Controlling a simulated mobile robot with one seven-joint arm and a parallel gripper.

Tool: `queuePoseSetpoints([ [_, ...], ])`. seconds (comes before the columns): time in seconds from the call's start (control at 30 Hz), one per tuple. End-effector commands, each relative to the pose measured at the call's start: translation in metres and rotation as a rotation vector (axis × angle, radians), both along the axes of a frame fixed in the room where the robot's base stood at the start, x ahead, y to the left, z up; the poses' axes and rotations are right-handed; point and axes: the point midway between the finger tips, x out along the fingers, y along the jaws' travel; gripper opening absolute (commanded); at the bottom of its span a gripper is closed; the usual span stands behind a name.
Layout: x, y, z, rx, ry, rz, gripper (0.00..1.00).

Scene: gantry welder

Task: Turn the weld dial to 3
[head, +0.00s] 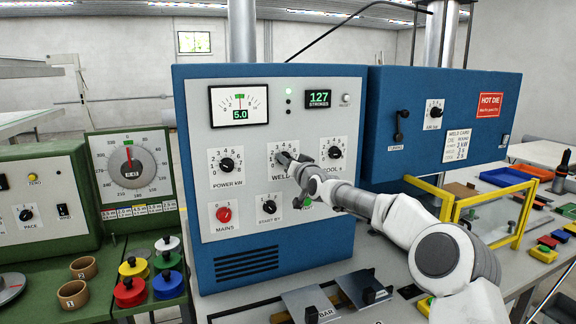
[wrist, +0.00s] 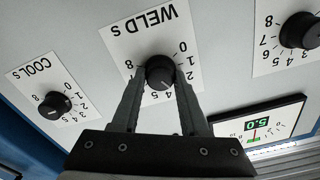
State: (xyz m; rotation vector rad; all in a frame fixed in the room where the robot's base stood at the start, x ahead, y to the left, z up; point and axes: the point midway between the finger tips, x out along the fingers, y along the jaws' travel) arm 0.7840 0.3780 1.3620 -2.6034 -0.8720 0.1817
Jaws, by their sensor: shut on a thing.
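The weld dial (wrist: 160,72) is a round black knob on a white card marked "WELD s", with numbers around it. The wrist view shows it upside down. My gripper (wrist: 161,84) has one finger on each side of the knob and is shut on it. A pale pointer line on the knob faces the lower right in the wrist view, toward the 3 and 4 side; its exact number is hard to read. In the head view my gripper (head: 291,161) covers the dial, and only part of its card (head: 272,152) shows.
The power knob (head: 226,165) is to the left and the cool knob (head: 335,152) close on the right. The start knob (head: 269,207) and red mains knob (head: 223,214) are below.

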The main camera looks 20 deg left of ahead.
Motion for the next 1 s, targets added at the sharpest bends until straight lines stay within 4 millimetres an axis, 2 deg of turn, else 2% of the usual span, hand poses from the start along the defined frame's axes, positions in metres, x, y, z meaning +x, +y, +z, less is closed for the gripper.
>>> queuePoseSetpoints([
  [0.57, 0.0001, -0.0002, -0.0003, 0.03, 0.025, -0.001, 0.0],
  [0.6, 0.0001, -0.0002, -0.0002, 0.03, 0.025, -0.001, 0.51],
  [0.7, 0.0001, -0.0001, -0.0002, 0.031, 0.024, 0.0, 0.69],
  [0.73, 0.0001, -0.0001, -0.0002, 0.031, 0.024, 0.0, 0.74],
  [1.0, 0.0, -0.0001, 0.0, 0.03, 0.023, 0.0, 0.74],
])
